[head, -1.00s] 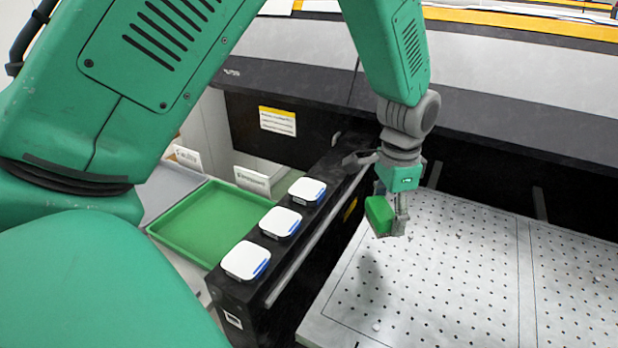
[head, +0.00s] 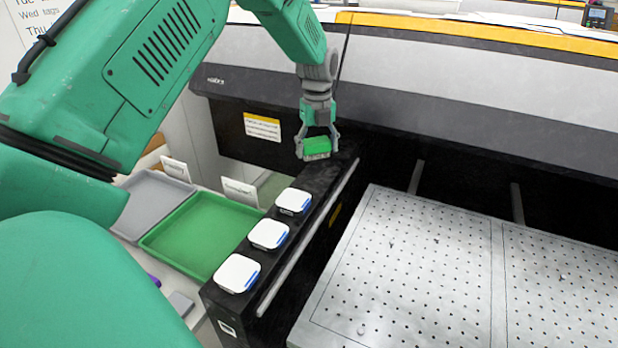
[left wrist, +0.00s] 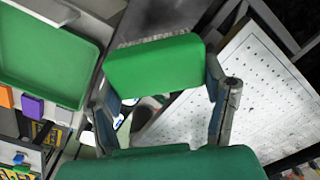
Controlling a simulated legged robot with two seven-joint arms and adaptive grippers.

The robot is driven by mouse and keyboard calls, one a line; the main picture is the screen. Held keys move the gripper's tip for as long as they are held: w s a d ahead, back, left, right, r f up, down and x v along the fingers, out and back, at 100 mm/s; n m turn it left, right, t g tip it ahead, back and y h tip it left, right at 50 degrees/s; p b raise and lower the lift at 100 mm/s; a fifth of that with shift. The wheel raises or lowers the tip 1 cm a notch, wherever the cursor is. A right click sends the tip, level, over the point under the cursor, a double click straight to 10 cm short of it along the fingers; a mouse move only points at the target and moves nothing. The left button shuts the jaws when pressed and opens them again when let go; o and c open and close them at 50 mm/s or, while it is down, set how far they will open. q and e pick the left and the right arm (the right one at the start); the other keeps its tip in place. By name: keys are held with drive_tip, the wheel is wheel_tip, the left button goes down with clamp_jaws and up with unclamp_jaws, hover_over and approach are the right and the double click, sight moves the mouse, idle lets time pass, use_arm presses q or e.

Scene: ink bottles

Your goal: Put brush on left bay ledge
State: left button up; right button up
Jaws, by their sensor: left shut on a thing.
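My left gripper (head: 317,141) is shut on a green-backed brush (head: 317,146), with a finger at each end of it. In the head view the brush is over or on the far end of the black ledge (head: 325,176), beyond the white caps; I cannot tell whether it touches. In the left wrist view the brush (left wrist: 155,63) sits between both fingers (left wrist: 165,95), and grey bristles show along its far edge. My right gripper is not in view.
Several white caps with blue edges (head: 269,234) stand in a row on the ledge. A green tray (head: 200,237) and a grey tray (head: 150,203) lie to its left. A perforated white bed (head: 420,270) lies to its right. A dark machine front (head: 240,131) rises behind.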

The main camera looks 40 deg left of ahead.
sight(315, 142)
use_arm(q)
drive_tip(key=f, duration=0.5)
drive_tip(key=shift+a, duration=0.4)
wheel_tip(315, 142, down, 3)
drive_tip(key=shift+f, duration=0.1)
drive_tip(key=shift+d, duration=0.25)
drive_tip(key=o, duration=1.2)
drive_tip(key=shift+f, duration=0.1)
drive_tip(key=shift+o, duration=0.3)
drive_tip(key=shift+a, duration=0.15)
drive_tip(key=shift+f, duration=0.1)
wheel_tip(315, 142, up, 12)
drive_tip(key=shift+a+r, duration=0.1)
drive_tip(key=shift+r, duration=0.1)
